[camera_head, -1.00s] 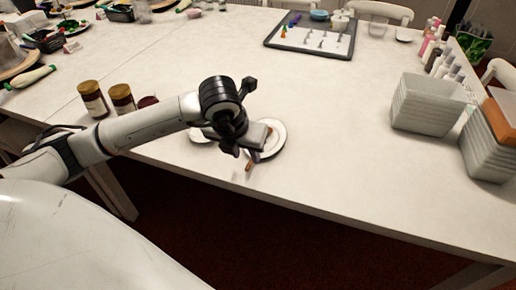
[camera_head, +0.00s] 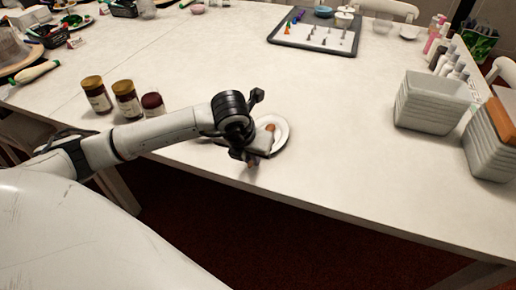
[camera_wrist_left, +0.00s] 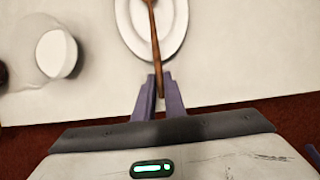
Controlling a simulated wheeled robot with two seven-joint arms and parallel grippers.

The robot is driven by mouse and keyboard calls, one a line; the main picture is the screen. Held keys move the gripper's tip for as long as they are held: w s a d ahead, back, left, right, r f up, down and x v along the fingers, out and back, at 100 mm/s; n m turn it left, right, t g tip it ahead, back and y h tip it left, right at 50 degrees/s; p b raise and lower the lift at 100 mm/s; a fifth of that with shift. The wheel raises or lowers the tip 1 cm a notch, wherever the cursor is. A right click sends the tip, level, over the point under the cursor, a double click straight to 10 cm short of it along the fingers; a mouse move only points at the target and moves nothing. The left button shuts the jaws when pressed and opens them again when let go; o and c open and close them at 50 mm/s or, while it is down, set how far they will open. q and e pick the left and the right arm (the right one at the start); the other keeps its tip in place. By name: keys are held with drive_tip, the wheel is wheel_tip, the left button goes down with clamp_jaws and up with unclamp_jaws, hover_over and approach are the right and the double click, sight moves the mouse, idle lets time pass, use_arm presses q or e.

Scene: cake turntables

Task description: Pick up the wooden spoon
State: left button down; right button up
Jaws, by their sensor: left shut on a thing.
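The wooden spoon (camera_wrist_left: 154,40) lies across a white oval plate (camera_wrist_left: 176,42) in the left wrist view, its handle reaching past the table's front edge. My left gripper (camera_wrist_left: 159,88) is shut on the handle end. In the head view the spoon's brown bowl (camera_head: 271,127) shows over the plate (camera_head: 283,134), and my left gripper (camera_head: 252,161) is at the table edge in front of it. The wrist hides most of the handle there. My right gripper is not in view.
Several brown-and-white jars (camera_head: 127,99) stand left of the plate, behind my left arm. A white round dish (camera_wrist_left: 57,54) is left of the plate. A tray with small tools (camera_head: 315,37) lies far back, and grey bins (camera_head: 432,103) stand at right. The middle table is clear.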

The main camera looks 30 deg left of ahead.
use_arm(q)
wheel_tip(320, 180, up, 10)
idle(0.5)
